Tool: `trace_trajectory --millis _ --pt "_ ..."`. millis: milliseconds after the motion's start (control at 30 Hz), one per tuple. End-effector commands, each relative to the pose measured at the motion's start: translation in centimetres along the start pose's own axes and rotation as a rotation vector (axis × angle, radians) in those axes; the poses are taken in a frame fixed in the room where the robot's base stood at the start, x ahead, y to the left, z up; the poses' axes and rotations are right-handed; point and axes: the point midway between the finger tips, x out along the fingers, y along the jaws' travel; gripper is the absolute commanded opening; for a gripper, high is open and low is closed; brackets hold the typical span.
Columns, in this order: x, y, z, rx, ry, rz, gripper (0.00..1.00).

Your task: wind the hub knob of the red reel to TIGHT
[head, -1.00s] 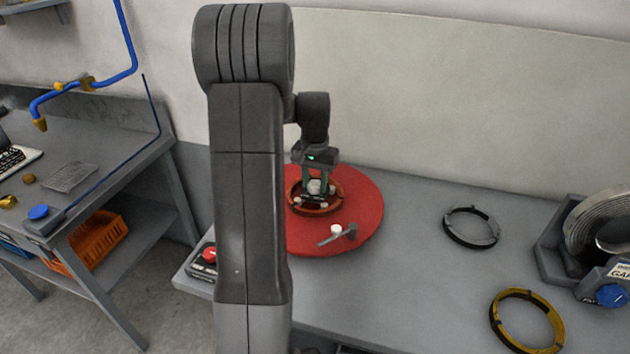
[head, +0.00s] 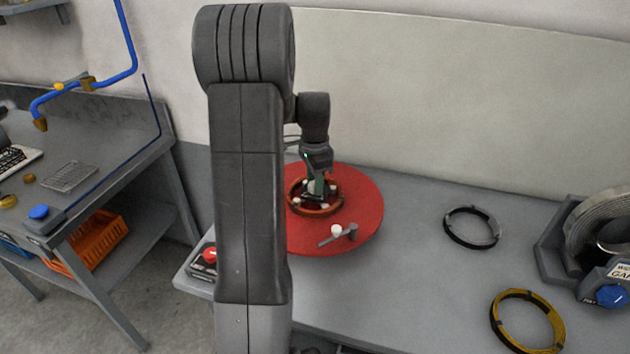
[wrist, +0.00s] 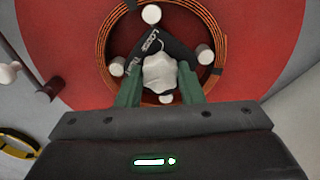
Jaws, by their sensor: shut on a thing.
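The red reel is a flat red disc (head: 367,205) on the grey bench; it also fills much of the wrist view (wrist: 255,60). A copper coil (wrist: 106,60) rings its middle, with several white pegs around a dark hub plate. The pale lobed hub knob (wrist: 160,73) stands at the centre. My gripper (head: 318,187) points down over the hub, its green fingers shut on the knob from both sides, as the wrist view (wrist: 160,80) shows. White lettering (wrist: 151,43) on the hub plate is partly hidden and too small to read.
A crank handle with a white grip (head: 337,231) stands on the disc's near side. A dark ring (head: 472,228), a yellow ring (head: 527,320) and a coil in a grey holder (head: 600,235) are to the right. A red button box (head: 205,259) sits at the bench's left end.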

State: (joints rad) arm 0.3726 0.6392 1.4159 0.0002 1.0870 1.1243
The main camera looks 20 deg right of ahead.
Motion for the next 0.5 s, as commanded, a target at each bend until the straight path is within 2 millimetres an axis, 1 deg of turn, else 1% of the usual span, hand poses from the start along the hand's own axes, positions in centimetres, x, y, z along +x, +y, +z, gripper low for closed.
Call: trace_trajectory --millis 200,500 --pt "-0.12 -0.09 -0.07 0.045 0.003 -0.003 0.11" --pt "-0.13 -0.09 -0.08 0.053 0.003 -0.003 0.11"
